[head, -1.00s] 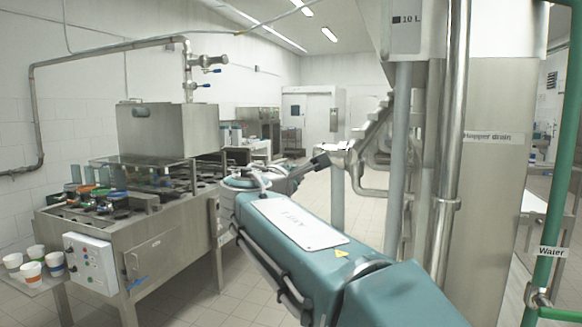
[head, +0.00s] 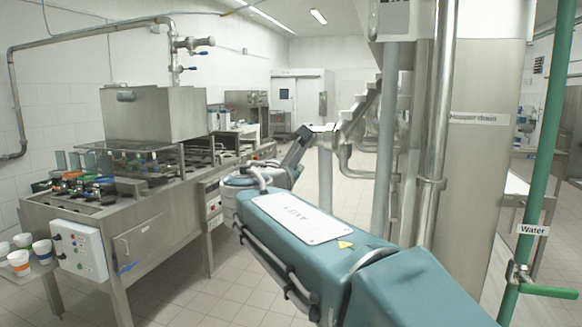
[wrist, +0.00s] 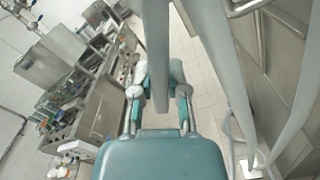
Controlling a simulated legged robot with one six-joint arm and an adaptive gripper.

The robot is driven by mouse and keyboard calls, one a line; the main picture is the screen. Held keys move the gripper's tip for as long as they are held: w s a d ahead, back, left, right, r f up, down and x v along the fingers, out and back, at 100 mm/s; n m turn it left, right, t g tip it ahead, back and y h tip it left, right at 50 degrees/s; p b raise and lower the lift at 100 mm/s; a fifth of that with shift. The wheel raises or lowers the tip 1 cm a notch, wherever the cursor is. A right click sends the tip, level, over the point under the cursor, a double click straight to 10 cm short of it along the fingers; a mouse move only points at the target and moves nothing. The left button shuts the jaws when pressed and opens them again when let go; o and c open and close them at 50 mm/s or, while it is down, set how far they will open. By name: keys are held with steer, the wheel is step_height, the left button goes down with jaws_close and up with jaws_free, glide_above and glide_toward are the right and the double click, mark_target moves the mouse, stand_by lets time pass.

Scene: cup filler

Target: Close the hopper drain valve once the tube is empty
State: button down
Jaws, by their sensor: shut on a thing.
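My teal arm reaches from the lower right toward the middle of the head view, where its far end is too small to read. In the wrist view my gripper (wrist: 160,84) is shut, with a finger on either side of a long grey bar (wrist: 157,40). The bar runs up out of the top of the picture; I cannot tell what it belongs to. In the head view a "Hopper drain" label (head: 478,118) is on the steel column (head: 475,210), blurred. I cannot make out the drain valve itself. The grey upright tube (head: 388,130) stands left of the column; its contents cannot be told.
The steel cup filling machine (head: 150,215) stands at left, with paper cups (head: 19,262) on its side shelf. Steel pipes (head: 436,130) stand close right of my arm. A green "Water" pipe (head: 548,130) with a green-handled valve (head: 545,291) is far right. Floor between is clear.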

steer(key=shift+f, duration=0.3)
steer(key=c, duration=0.6)
jaws_free()
steer(key=shift+w+a, duration=0.1)
steer(key=shift+r, duration=0.15)
steer(key=shift+s, duration=0.3)
steer(key=v, duration=1.1)
steer(key=shift+s+a, duration=0.2)
